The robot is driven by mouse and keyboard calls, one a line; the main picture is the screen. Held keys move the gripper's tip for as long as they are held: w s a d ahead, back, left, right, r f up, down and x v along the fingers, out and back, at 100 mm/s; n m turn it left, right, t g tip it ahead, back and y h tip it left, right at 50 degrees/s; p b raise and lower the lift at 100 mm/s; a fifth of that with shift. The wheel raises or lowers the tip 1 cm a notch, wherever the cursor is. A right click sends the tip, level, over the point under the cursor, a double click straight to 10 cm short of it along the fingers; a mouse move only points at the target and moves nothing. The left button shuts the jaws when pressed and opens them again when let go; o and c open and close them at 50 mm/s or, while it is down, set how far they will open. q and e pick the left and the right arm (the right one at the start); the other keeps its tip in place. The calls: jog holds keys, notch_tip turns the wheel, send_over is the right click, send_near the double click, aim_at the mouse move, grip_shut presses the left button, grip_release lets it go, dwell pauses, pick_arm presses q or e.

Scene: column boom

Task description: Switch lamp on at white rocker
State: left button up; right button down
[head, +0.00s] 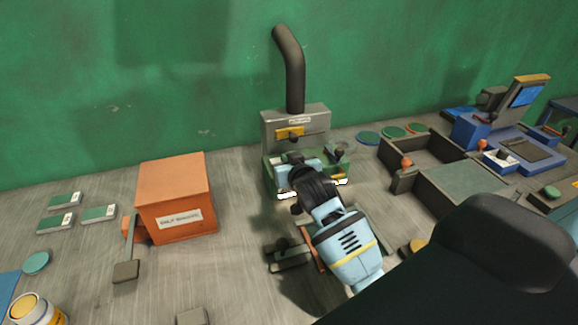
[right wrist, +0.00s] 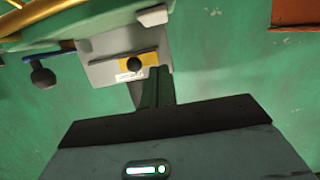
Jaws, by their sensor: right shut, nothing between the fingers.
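In the head view, a grey and green bench unit (head: 295,121) stands against the green wall, with a dark bent pipe on top. Two small white pieces (head: 288,195) (head: 341,181) show at its front edge, left and right of my right gripper. I cannot tell which is the rocker. One white block (right wrist: 153,16) also shows on the green rim in the right wrist view. My right gripper (head: 296,172) is over the unit's front and covers part of it. Its fingers (right wrist: 158,76) are shut and empty, apart from the white block. No lamp is clearly recognizable. My left gripper is not in view.
An orange box (head: 172,190) with a label stands left of the unit. Green discs (head: 393,132), a dark open tray (head: 425,152) and a blue machine (head: 490,130) are on the right. The unit's yellow plate with a black knob (right wrist: 134,64) faces the fingers.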

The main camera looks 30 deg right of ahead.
jog(key=s+a, duration=0.1)
jog(key=s, duration=0.6)
jog(key=shift+s+a, duration=0.3)
dwell(0.3)
